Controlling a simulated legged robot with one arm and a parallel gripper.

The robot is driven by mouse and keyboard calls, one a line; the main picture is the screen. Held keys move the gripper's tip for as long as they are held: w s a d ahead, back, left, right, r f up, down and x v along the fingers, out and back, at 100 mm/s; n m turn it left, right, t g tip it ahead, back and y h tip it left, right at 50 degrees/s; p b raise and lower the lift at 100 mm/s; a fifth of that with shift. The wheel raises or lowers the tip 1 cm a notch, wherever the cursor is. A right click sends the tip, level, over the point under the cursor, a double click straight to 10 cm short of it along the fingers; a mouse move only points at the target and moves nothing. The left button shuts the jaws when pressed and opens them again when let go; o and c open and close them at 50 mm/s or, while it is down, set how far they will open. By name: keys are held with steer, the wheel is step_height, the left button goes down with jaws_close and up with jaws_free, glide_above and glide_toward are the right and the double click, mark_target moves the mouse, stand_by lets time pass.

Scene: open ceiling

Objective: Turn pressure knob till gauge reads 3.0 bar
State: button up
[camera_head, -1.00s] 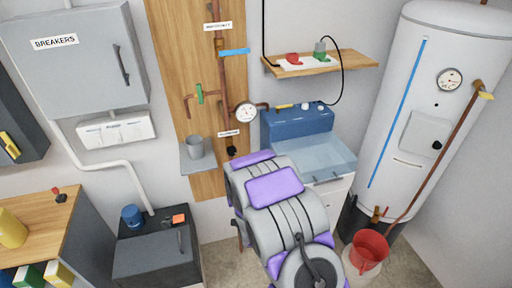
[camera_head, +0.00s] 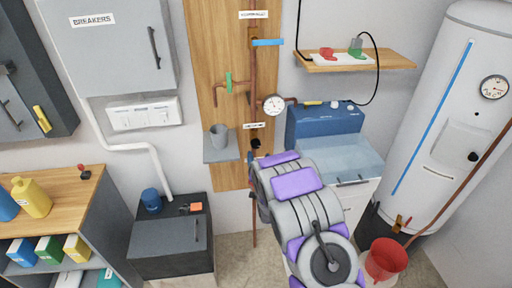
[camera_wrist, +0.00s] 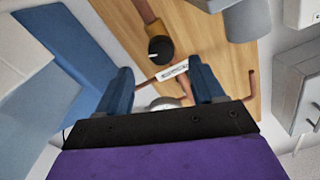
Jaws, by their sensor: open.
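The black round pressure knob (camera_head: 255,144) sits on the copper pipe on the wooden wall panel, below a small white label. The knob also shows in the wrist view (camera_wrist: 160,48), just beyond and between my fingertips, apart from them. The round white gauge (camera_head: 273,105) is above the knob to the right; its reading is too small to tell. In the wrist view the gauge (camera_wrist: 165,103) is partly hidden behind my gripper's black palm. My gripper (camera_wrist: 160,68) is open and empty, with blue fingers spread. In the head view my arm largely hides it.
A grey shelf with a mug (camera_head: 218,136) is left of the knob. A blue lever (camera_head: 267,42) and a green valve handle (camera_head: 229,82) are on the pipes above. A red bucket (camera_head: 385,258) is on the floor.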

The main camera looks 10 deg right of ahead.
mark_target(256, 146)
steer(key=w+b, duration=0.1)
steer(key=w, duration=0.6)
steer(key=shift+w, duration=0.25)
steer(key=shift+w+a+b, duration=0.1)
steer(key=shift+w+b, duration=0.25)
steer(key=shift+w, duration=0.15)
steer(key=c, duration=1)
steer(key=m+p, duration=0.2)
steer(key=p, duration=0.2)
steer(key=shift+r+m, duration=0.2)
steer(key=shift+m, duration=0.2)
steer(key=shift+f+m+p, duration=0.25)
steer(key=shift+m+p, duration=0.25)
steer(key=shift+m, duration=0.6)
steer(key=shift+c, duration=0.2)
steer(key=o, duration=1)
steer(key=shift+o, duration=0.2)
steer(key=shift+s, duration=0.15)
